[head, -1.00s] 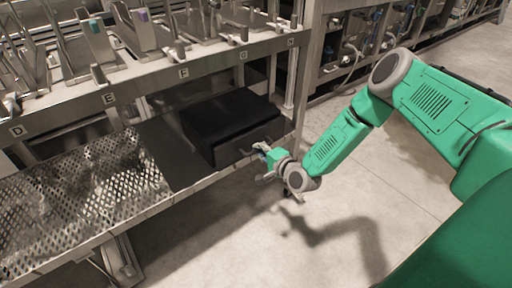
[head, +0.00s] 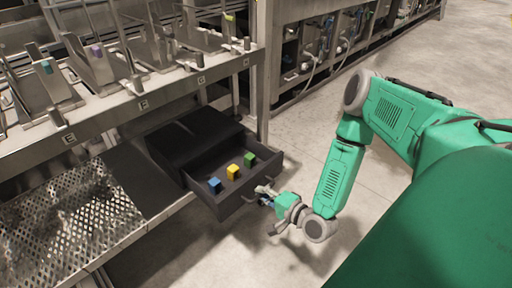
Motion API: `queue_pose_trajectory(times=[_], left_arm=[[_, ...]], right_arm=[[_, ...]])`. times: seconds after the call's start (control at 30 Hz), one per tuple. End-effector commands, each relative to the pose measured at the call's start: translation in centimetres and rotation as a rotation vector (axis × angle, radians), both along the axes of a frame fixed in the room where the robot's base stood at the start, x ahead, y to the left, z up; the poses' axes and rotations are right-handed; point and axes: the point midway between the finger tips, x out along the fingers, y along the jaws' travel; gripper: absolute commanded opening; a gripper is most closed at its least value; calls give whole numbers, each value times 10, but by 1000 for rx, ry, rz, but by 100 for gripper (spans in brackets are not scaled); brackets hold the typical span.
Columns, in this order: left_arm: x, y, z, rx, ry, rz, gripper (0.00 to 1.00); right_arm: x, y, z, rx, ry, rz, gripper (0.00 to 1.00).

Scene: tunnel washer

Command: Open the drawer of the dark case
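The dark case (head: 190,136) sits on the lower shelf under the lettered rail. Its drawer (head: 234,205) is pulled out toward my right arm and stands open. Inside the drawer lie a blue block (head: 214,185), a yellow block (head: 233,171) and a green block (head: 249,159). My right gripper (head: 262,193) is at the drawer's front, by the handle. Its fingers are small here, and I cannot tell whether they are closed on the handle. My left gripper is not in view.
A perforated metal shelf (head: 75,220) lies left of the case. Metal holders (head: 100,65) stand on the upper shelf. A steel post (head: 263,70) rises behind the case. The concrete floor (head: 300,150) to the right is clear.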

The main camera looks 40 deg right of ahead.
Motion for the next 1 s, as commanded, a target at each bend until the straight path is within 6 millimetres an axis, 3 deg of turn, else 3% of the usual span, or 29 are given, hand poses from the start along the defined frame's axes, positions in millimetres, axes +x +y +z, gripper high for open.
queue_pose_trajectory(times=[0.33,0.43,0.77,1.0], left_arm=[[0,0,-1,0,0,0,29],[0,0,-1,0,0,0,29],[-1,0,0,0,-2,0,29],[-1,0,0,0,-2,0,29]], right_arm=[[-5,6,-4,6,16,15,0],[-4,6,-4,5,13,13,32],[-4,1,-2,4,6,7,32],[-35,-2,4,5,8,5,32]])
